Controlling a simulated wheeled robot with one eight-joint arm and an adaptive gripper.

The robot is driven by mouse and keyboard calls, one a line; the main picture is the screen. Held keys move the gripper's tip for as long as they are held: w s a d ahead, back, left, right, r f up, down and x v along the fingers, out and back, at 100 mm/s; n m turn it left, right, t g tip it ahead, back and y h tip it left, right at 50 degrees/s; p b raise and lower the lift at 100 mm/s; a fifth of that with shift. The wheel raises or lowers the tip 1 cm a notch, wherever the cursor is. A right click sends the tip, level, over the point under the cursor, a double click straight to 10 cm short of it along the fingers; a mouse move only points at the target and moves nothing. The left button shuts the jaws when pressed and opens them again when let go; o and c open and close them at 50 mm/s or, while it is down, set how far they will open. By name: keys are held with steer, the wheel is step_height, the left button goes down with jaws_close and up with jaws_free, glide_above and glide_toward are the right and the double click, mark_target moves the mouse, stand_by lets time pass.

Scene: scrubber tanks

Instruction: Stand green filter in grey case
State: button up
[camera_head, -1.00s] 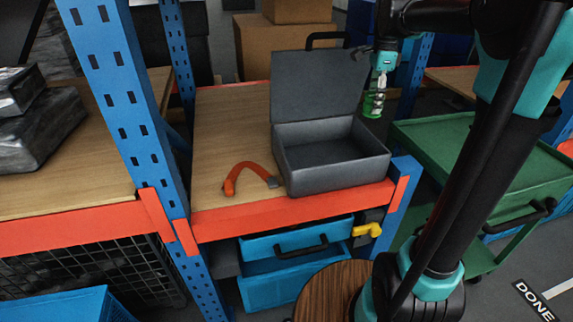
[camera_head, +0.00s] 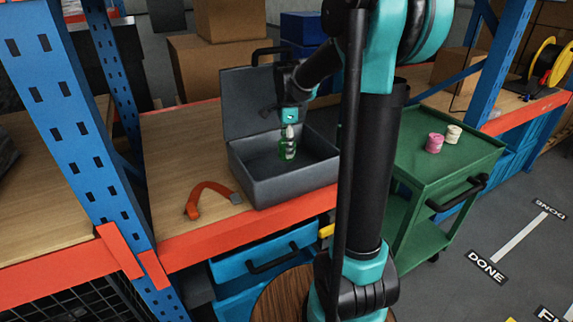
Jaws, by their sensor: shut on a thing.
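The grey case (camera_head: 270,189) stands on the wooden shelf with its lid (camera_head: 240,100) open and leaning back. My gripper (camera_head: 290,135) points down over the case's open box. It is shut on the green filter (camera_head: 287,150), a small green cylinder hanging upright below the fingers. In the picture the filter overlaps the inside of the case. I cannot tell whether its lower end touches the case floor. The fingers are small and partly blurred into the filter's top.
A curved orange-red handle-like tool (camera_head: 208,195) lies left of the case. A green cart (camera_head: 450,160) at right carries a pink filter (camera_head: 434,142) and a cream one (camera_head: 453,133). A blue upright post (camera_head: 60,110) stands at left. Cardboard boxes (camera_head: 205,65) are behind.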

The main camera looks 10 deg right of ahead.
steer(key=shift+f, duration=3.65)
steer(key=shift+f, duration=0.15)
steer(key=o, duration=1.1)
step_height(320, 180, up, 12)
steer(key=shift+r, duration=0.15)
